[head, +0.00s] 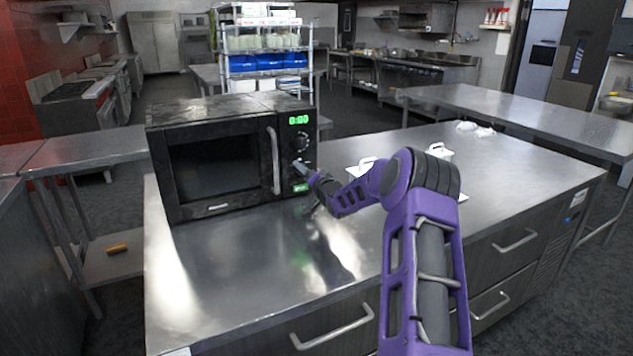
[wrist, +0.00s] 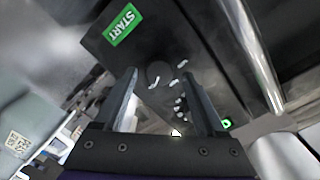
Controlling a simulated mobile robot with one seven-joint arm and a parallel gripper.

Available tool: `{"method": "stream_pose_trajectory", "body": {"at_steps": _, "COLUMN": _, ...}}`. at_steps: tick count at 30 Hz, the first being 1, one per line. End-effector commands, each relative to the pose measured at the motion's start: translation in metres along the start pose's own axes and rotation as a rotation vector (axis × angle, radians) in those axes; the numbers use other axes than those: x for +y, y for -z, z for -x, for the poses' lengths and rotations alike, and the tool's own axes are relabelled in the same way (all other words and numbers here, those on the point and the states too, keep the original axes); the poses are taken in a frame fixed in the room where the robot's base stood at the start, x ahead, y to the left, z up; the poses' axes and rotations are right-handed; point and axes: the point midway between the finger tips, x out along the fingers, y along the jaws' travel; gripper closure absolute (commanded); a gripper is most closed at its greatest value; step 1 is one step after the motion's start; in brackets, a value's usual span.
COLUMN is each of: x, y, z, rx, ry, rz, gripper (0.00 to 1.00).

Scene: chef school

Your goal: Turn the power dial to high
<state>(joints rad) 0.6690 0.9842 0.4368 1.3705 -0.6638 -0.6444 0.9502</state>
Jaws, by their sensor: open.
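A black microwave (head: 220,150) with a green 0:00 display (head: 298,120) stands on the steel counter. My gripper (head: 300,168) is at the lower part of its control panel, just above the green START button (head: 300,187). In the wrist view, my gripper (wrist: 162,76) is open, its two dark fingers on either side of a dim round dial (wrist: 158,73) with white marks around it. No contact is clear. The START button (wrist: 122,24) lies beyond the left finger. The dial's label and setting are too blurred to read, and the fingers hide it in the head view.
The microwave's vertical door handle (head: 274,160) is left of the panel and near the gripper. White lidded dishes (head: 438,152) stand behind my arm on the counter (head: 530,165). The counter in front of the microwave is clear.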

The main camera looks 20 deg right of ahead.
Motion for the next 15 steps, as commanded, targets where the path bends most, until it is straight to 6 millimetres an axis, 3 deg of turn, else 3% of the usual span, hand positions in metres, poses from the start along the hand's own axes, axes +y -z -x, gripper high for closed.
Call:
{"method": "stream_pose_trajectory", "body": {"at_steps": 5, "x": 0.001, "y": 0.001, "z": 0.025, "rx": 0.0, "ry": -0.003, "rz": 0.0, "gripper": 0.27}}
{"method": "stream_pose_trajectory", "body": {"at_steps": 15, "x": 0.001, "y": 0.002, "z": 0.095, "rx": 0.001, "ry": -0.003, "rz": 0.001, "gripper": 0.27}}
